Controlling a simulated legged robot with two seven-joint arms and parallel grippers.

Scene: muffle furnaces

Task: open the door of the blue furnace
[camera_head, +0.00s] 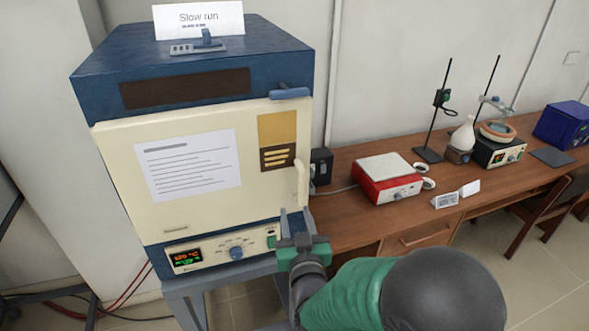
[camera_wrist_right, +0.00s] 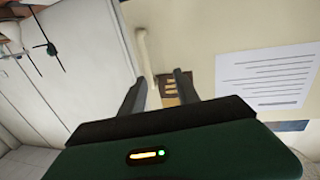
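The blue furnace (camera_head: 190,45) stands at the left in the head view, with a blue top and a cream door (camera_head: 195,205). The door looks shut. A pale vertical handle (camera_head: 301,183) is on the door's right edge. My right gripper (camera_head: 296,214) is in front of the furnace just below the handle, with its fingers apart. In the right wrist view the gripper (camera_wrist_right: 160,88) is open and empty, and the handle (camera_wrist_right: 146,52) shows beyond and between the fingertips, nearer one finger. Contact with the handle cannot be told. My left gripper is not in view.
A blue latch-like bar (camera_head: 290,93) is at the door's top right. A control panel (camera_head: 215,252) with a lit display is below. To the right, a wooden bench (camera_head: 350,215) carries a red-and-white hotplate (camera_head: 388,178), small dishes, stands and a blue box (camera_head: 565,124).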

